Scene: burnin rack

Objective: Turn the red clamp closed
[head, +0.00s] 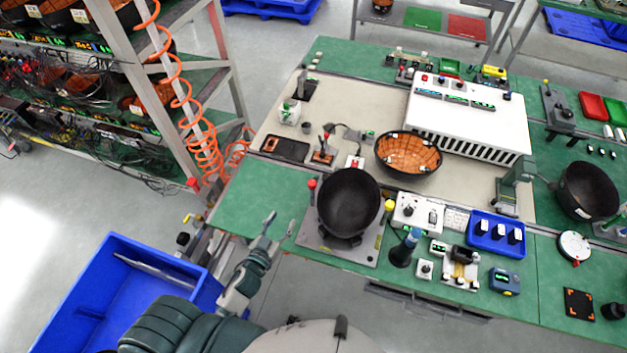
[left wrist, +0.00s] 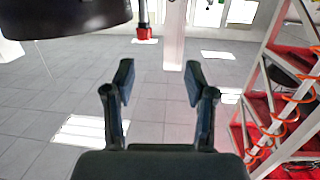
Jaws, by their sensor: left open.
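The red clamp (head: 312,184) has a red knob on a dark stem. It stands at the left edge of a grey fixture plate (head: 310,238), beside a large black bowl (head: 347,200). In the left wrist view the red knob (left wrist: 143,31) shows at the top, beside the dark bowl (left wrist: 65,15), apart from the fingers. My left gripper (head: 279,224) is open and empty, left of the plate and nearer to me than the clamp. Its two spread fingers (left wrist: 160,85) show nothing between them but floor behind. My right gripper is in neither view.
A yellow-knobbed clamp (head: 389,206) stands right of the bowl. A switch box (head: 417,213), a blue tray (head: 497,234) and an orange-lined bowl (head: 408,152) are nearby. A blue bin (head: 90,290) and a rack with an orange coiled hose (head: 183,95) stand left. Green table left of the plate is clear.

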